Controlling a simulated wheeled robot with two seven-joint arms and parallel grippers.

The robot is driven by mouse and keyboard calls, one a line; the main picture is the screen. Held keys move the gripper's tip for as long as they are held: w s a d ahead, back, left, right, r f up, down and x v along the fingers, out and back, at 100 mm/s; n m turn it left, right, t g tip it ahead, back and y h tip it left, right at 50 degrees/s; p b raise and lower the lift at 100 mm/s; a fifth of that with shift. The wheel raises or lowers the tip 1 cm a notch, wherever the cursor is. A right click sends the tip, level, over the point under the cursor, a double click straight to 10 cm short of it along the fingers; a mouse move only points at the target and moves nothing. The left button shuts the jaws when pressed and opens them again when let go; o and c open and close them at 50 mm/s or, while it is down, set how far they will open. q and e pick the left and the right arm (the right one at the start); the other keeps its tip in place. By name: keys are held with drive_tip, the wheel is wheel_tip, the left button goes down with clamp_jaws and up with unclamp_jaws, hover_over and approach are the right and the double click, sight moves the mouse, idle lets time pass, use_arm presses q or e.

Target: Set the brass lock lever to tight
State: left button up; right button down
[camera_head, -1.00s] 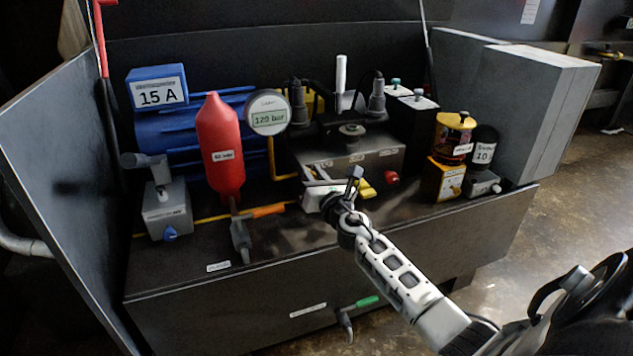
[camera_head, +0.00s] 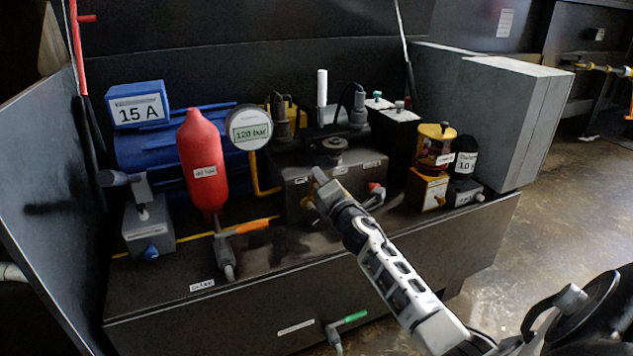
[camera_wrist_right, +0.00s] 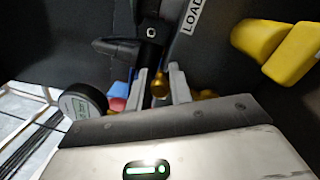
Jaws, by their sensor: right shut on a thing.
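The brass lock lever (camera_wrist_right: 160,85) shows as a small rounded brass piece between the fingertips in the right wrist view. My right gripper (camera_wrist_right: 160,90) is shut on it, one grey finger on each side. In the head view my right gripper (camera_head: 319,192) is at the front of the dark valve block (camera_head: 300,190), and a small brass-coloured spot shows beside it. The gripper and wrist hide most of the lever there, so I cannot read its setting. My left gripper is in neither view.
A yellow handle (camera_wrist_right: 262,40) is close by in the wrist view. A red knob (camera_head: 377,190) is right of my wrist. A red bottle (camera_head: 203,165) and a round gauge (camera_head: 249,128) stand to the left.

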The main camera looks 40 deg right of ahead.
drive_tip(key=shift+s+a+f+m, duration=0.1)
drive_tip(key=shift+f+m, duration=0.4)
drive_tip(key=shift+f, duration=0.05)
drive_tip(key=c, duration=1.4)
unclamp_jaws()
drive_tip(key=shift+o, duration=0.3)
drive_tip(key=shift+r, duration=0.15)
drive_tip(key=shift+d, duration=0.2)
use_arm(q)
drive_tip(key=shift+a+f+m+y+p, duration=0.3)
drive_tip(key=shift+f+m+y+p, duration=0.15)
drive_tip(key=shift+p, duration=0.8)
use_arm(e)
drive_tip(key=v, duration=1.6)
drive_tip(key=shift+r, duration=0.1)
